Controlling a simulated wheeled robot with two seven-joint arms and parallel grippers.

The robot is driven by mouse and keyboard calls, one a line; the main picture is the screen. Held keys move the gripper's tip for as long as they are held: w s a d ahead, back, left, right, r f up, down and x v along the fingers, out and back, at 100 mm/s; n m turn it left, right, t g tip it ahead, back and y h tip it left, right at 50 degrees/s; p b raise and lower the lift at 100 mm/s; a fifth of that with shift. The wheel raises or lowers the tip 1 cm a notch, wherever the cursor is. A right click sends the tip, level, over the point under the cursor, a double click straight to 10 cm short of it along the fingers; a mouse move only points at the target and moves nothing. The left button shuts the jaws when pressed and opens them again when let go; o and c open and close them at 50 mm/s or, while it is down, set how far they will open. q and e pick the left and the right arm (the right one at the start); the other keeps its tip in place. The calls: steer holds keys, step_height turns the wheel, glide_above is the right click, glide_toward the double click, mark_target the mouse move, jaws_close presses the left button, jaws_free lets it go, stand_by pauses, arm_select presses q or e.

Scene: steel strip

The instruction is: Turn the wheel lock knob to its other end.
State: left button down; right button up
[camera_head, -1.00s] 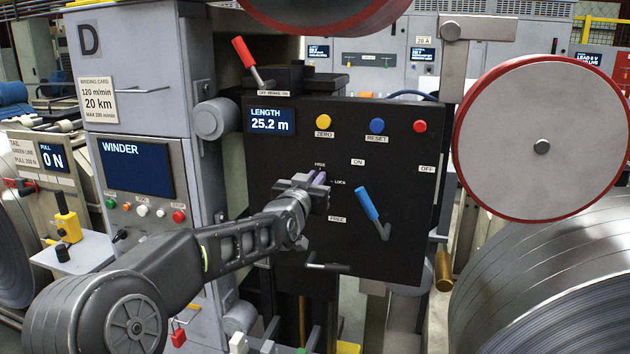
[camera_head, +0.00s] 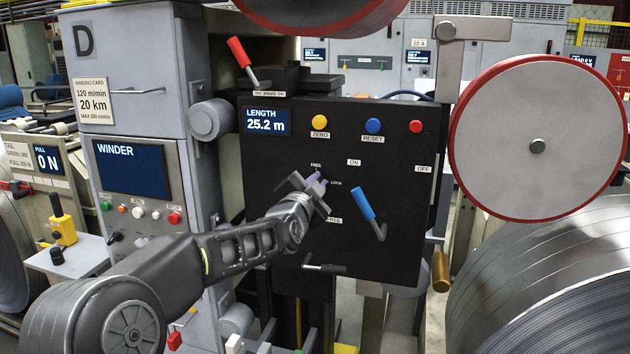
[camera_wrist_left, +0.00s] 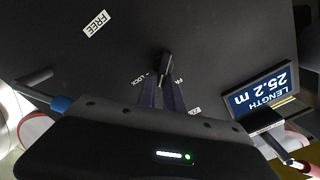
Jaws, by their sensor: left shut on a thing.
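The wheel lock knob (camera_wrist_left: 166,67) is a small dark grip on the black panel (camera_head: 285,160), between small FREE and LOCK labels. It shows in the left wrist view at the tips of the purple fingers. In the head view my left gripper (camera_head: 316,184) covers most of it. My left gripper is shut on the knob, and its body is tilted, with its right end lower. The pointer of the knob cannot be made out. My right gripper is not in view.
A blue lever (camera_head: 369,212) stands close to the right of my left gripper. Yellow (camera_head: 320,122), blue (camera_head: 373,126) and red (camera_head: 416,126) buttons sit above. A length display (camera_head: 266,121) is at upper left. A black handle (camera_head: 323,267) sticks out below.

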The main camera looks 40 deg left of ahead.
arm_select(q)
steer(key=shift+w+d+f+m+p, duration=0.1)
steer(key=shift+f+m+p, duration=0.15)
steer(key=shift+m, duration=1.2)
steer(key=shift+s+d+f+m+p, duration=0.1)
steer(key=shift+f+m+p, duration=0.1)
steer(key=shift+m, duration=1.2)
steer(key=shift+w+d+f+m+p, duration=0.1)
steer(key=shift+f+m+p, duration=0.15)
steer(key=shift+m, duration=1.2)
steer(key=c, duration=1.5)
jaws_free()
steer(key=b+v, duration=0.2)
steer(key=v, duration=0.5)
steer(key=shift+s+d, duration=0.15)
steer(key=shift+s, duration=0.25)
